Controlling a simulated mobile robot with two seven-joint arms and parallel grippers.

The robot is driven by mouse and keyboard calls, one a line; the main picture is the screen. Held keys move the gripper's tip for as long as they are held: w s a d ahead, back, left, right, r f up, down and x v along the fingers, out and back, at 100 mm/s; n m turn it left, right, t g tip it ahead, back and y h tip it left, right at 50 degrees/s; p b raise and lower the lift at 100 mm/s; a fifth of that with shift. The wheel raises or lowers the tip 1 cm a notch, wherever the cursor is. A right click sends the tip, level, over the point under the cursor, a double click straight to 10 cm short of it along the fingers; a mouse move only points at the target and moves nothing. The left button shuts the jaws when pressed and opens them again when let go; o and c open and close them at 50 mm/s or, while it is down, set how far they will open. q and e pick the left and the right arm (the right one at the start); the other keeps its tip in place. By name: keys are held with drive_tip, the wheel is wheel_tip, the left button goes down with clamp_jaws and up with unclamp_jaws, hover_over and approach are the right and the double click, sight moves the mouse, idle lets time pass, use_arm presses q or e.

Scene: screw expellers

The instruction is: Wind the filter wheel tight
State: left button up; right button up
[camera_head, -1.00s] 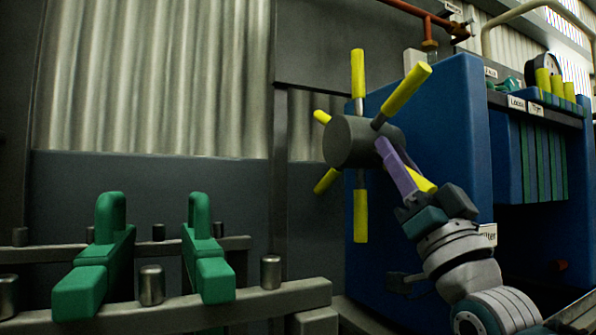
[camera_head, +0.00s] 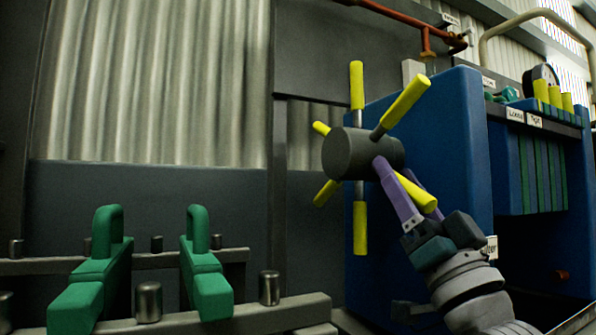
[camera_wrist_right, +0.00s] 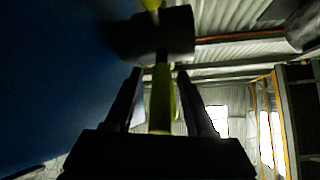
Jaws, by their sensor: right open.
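The filter wheel is a dark grey hub (camera_head: 350,154) with several yellow-handled spokes, on the side of a blue press body (camera_head: 450,150). One spoke (camera_head: 357,85) points straight up and another (camera_head: 404,101) points up and right. My right gripper (camera_head: 396,168) has purple fingers and reaches in from the lower right, close to the hub. Its open fingers stand on either side of the lower-right spoke (camera_head: 417,192). In the right wrist view this spoke (camera_wrist_right: 162,95) runs between the two dark fingers, with gaps beside it. My left gripper is not in view.
Two green clamp-like pieces (camera_head: 96,267) (camera_head: 206,274) stand on grey rails at the lower left. A label plate (camera_head: 491,248) is on the blue body behind my right wrist. A red pipe (camera_head: 405,20) crosses above. Space left of the wheel is clear.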

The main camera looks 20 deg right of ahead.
drive_tip(key=v, duration=0.8)
drive_tip(key=shift+p, duration=0.3)
drive_tip(key=shift+s, duration=0.1)
